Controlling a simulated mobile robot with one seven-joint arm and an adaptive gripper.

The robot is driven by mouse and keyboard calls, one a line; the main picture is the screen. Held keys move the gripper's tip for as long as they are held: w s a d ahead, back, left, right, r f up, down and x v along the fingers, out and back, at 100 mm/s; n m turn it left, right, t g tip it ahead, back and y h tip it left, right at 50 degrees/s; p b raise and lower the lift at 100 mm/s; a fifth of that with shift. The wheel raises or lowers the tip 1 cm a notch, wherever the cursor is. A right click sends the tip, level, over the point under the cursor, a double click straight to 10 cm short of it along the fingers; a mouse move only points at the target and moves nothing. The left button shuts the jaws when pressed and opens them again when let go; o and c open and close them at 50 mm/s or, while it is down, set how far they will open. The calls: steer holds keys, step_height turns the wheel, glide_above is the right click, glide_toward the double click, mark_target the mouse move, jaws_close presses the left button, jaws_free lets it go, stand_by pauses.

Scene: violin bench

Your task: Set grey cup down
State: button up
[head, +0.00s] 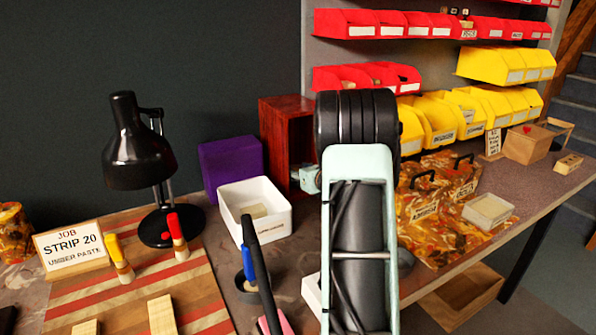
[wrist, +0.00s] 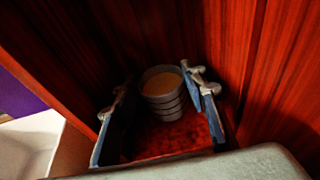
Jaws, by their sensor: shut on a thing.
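The grey cup (wrist: 163,98) shows only in the wrist view, near the middle. It is ribbed and has a tan round top inside its rim. My gripper (wrist: 162,86) is shut on it, with one finger at each side. The cup is inside a red wooden box (wrist: 258,60), above or on its reddish floor; I cannot tell whether it touches. In the head view the box (head: 274,125) stands open behind my arm. My arm hides much of the box, and the cup is out of sight there.
A purple block (head: 231,165) and a white bin (head: 284,226) stand left of and in front of the box. A black lamp (head: 137,150) is further left. Yellow bins (head: 440,120) and patterned cases (head: 430,205) are to the right. The box walls rise close around my gripper.

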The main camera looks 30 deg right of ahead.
steer(key=o, duration=1)
steer(key=shift+s+r+p, duration=0.1)
steer(key=shift+r+p, duration=0.1)
steer(key=shift+p, duration=0.15)
steer(key=p+v, duration=0.1)
steer(key=v, duration=1)
steer(key=shift+s, duration=0.4)
steer(key=shift+a+r, duration=0.1)
steer(key=shift+r, duration=0.1)
